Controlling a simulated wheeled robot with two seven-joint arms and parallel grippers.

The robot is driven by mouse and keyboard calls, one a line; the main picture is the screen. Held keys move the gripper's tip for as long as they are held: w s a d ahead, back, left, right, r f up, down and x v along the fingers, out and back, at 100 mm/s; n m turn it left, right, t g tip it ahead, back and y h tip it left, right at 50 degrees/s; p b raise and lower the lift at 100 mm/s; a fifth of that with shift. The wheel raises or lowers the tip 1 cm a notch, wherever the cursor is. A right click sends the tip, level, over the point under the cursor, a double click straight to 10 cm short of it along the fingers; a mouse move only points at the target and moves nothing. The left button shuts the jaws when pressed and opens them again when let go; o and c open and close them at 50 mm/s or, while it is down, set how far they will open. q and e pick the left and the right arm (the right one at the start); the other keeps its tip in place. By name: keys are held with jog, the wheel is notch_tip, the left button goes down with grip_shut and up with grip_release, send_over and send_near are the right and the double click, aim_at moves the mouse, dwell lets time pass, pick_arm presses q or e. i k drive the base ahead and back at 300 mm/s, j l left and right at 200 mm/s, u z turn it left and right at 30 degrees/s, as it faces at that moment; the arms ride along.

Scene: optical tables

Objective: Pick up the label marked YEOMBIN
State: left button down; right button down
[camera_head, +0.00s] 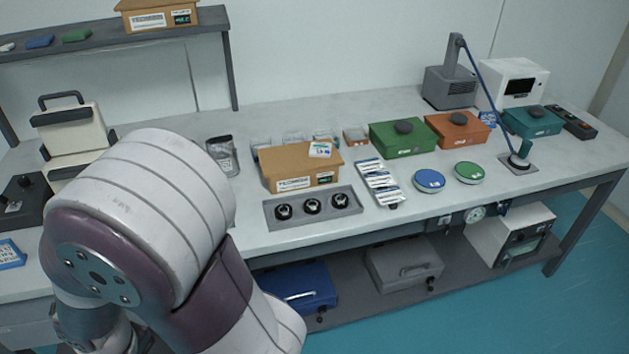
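A brown box (301,168) stands on the table behind a grey tray. Its front bears a white label (294,184) whose small print I cannot read surely, and a white tag (320,149) lies on its top. A rack of white label strips (379,183) lies to the right of the box; its print is too small to read. Another brown box (157,16) with a white front label (148,20) stands on the upper shelf. I cannot tell which label reads YEOMBIN. Neither gripper shows; a large white and purple link of my arm fills the lower left.
The grey tray (272,221) holds three black round pieces. Green (402,139) and orange (457,130) boxes, blue (429,181) and green (468,173) discs, and a lamp-like arm (484,88) stand to the right. A glass jar (222,156) stands left of the brown box.

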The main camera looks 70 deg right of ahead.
aim_at(372, 164)
jog(key=z, duration=2.45)
jog(key=i+l+z, duration=0.25)
jog(key=z, duration=0.2)
jog(key=i, duration=0.1)
